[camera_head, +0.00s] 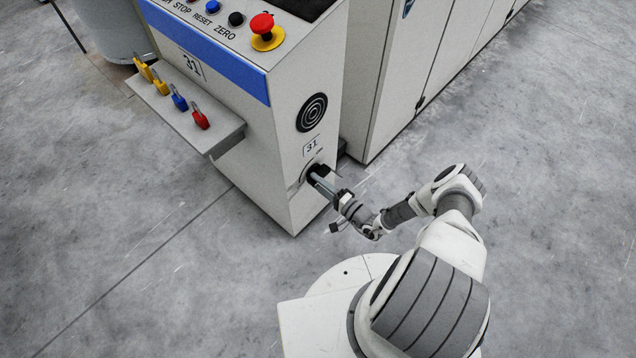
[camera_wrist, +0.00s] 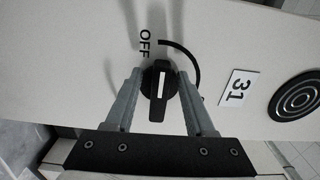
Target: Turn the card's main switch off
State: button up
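The main switch is a black rotary knob (camera_wrist: 157,108) with a white line on its handle, on the card's pale side panel. In the wrist view the line points up, towards the printed OFF (camera_wrist: 146,42) and that end of a black arc. The arc's other end is partly hidden by the right finger. My gripper (camera_wrist: 160,78) is open, with one finger on each side of the knob. The fingers stand apart from the handle bar; whether they touch the round base I cannot tell. In the head view my gripper (camera_head: 317,178) is at the panel and hides most of the switch.
A number 31 plate (camera_wrist: 237,88) and a round ringed black disc (camera_head: 312,112) sit near the switch. Above are a red emergency button (camera_head: 263,25) and a shelf (camera_head: 222,128) with several padlocks. The floor (camera_head: 530,190) to the right is clear.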

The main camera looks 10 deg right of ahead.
jog(key=shift+s, duration=0.1)
jog(key=p+v, duration=0.2)
jog(key=v, duration=1.5)
jog(key=shift+p, duration=0.35)
jog(key=shift+d+r, duration=0.1)
